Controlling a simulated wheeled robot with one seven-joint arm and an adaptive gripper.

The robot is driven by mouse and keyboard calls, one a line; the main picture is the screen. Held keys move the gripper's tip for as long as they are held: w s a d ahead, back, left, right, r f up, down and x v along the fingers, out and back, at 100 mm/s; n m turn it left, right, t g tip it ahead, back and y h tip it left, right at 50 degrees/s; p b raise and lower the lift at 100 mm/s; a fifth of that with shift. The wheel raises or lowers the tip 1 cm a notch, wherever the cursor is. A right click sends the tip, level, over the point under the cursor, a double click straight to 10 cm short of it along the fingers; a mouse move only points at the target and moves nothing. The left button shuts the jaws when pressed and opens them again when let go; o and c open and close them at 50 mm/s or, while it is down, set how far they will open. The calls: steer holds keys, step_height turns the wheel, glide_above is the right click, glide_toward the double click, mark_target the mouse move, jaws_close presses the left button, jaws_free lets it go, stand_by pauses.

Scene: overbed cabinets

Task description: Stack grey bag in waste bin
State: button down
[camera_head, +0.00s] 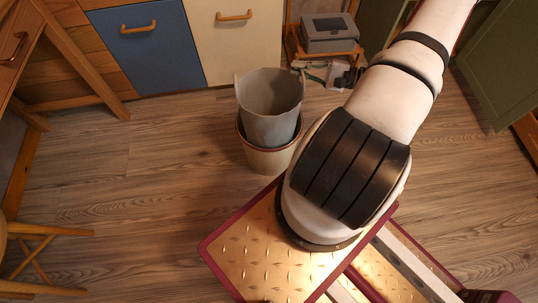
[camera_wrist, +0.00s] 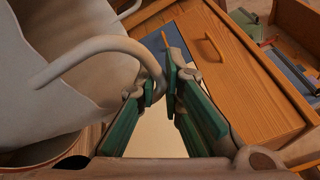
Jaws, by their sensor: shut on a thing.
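The grey bag (camera_head: 270,92) stands upright with its open top up, its lower part inside the waste bin (camera_head: 266,160) on the floor. Its upper part rises well above the bin's rim. My gripper (camera_head: 308,70) is at the bag's upper right edge. In the wrist view, my gripper (camera_wrist: 165,82) has its green-padded fingers shut on the curved handle of the grey bag (camera_wrist: 75,35). The bin's brown rim (camera_wrist: 35,157) shows below the bag. The bag's bottom is hidden inside the bin.
A blue drawer front (camera_head: 148,45) and a cream one (camera_head: 235,40) stand behind the bin. A grey box (camera_head: 329,32) on a wooden stand is behind my gripper. A wooden chair (camera_head: 40,245) is at the left. Floor left of the bin is clear.

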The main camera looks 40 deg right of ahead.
step_height(320, 180, up, 14)
steer(key=w+a+p, duration=0.2)
steer(key=p, duration=0.5)
steer(key=w+a+r+n+g+y+b, duration=0.1)
steer(key=w+a+n+g+y+b, duration=0.15)
steer(key=a, duration=0.95)
steer(key=w+a+r+n+g+y+b, duration=0.1)
steer(key=w+a+r+g+y+b, duration=0.2)
steer(key=a, duration=1)
steer(key=m+t+h, duration=0.3)
steer(key=t+h, duration=0.2)
steer(key=t, duration=0.1)
glide_above(296, 96)
steer(key=shift+g, duration=0.25)
steer(key=f, duration=1.4)
steer(key=shift+w+d+p, duration=0.2)
steer(key=shift+d+p, duration=0.1)
steer(key=shift+p, duration=0.05)
step_height(296, 96, down, 17)
steer(key=b, duration=0.7)
steer(key=shift+s+r, duration=0.1)
steer(key=shift+r, duration=0.05)
steer(key=shift+f+b, duration=1.35)
steer(key=shift+f, duration=1.45)
steer(key=shift+r, duration=0.1)
